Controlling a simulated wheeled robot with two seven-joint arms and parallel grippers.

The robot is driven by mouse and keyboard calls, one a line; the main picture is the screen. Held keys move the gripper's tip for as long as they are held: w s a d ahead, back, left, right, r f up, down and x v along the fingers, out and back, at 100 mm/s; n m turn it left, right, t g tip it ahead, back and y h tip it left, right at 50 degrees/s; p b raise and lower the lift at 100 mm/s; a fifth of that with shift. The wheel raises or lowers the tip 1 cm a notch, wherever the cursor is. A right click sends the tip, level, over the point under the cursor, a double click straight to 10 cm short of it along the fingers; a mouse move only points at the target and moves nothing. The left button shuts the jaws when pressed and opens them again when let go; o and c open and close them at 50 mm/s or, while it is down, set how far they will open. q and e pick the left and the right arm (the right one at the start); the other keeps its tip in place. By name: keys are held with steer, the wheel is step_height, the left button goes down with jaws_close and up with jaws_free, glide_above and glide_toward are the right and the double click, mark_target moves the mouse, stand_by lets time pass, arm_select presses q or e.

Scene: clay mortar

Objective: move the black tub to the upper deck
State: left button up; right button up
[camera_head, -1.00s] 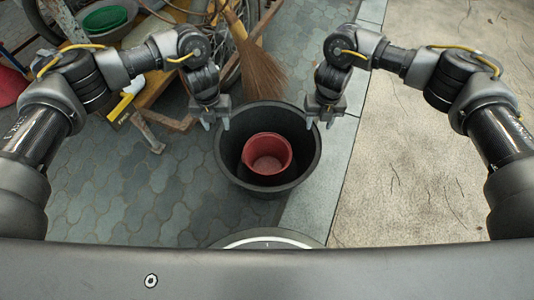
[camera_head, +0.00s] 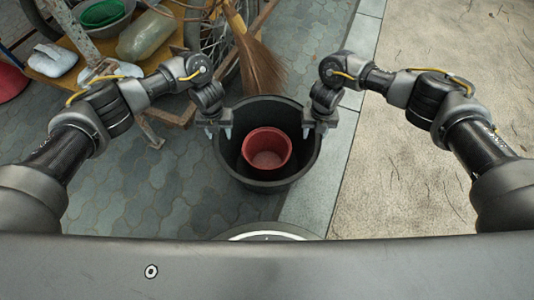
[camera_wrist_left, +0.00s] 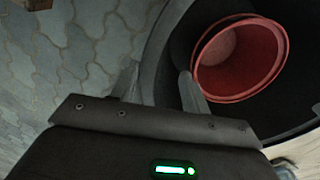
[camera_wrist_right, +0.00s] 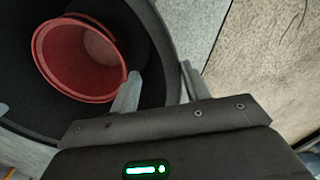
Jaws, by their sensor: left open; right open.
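The black tub (camera_head: 267,187) stands upright on the ground in the middle of the head view, with a red bucket (camera_head: 267,150) inside it. My left gripper (camera_head: 219,133) is open at the tub's left rim. In the left wrist view its fingers (camera_wrist_left: 160,88) sit on either side of the tub wall, one outside and one inside. My right gripper (camera_head: 317,132) is open at the right rim. In the right wrist view its fingers (camera_wrist_right: 158,88) likewise straddle the wall. Whether any finger touches the wall cannot be told.
A wooden cart (camera_head: 58,62) with a green bowl (camera_head: 103,12), a broom (camera_head: 258,62) and a spoked wheel stands at the upper left. Grey pavers (camera_head: 130,200) lie left, a kerb strip (camera_head: 325,190) and bare concrete (camera_head: 440,190) right.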

arm_select(q)
steer(key=shift+f, duration=1.15)
arm_select(e)
steer(key=shift+f, duration=1.1)
arm_select(q)
jaws_close()
arm_select(e)
jaws_close()
arm_select(q)
steer(key=shift+r, duration=0.1)
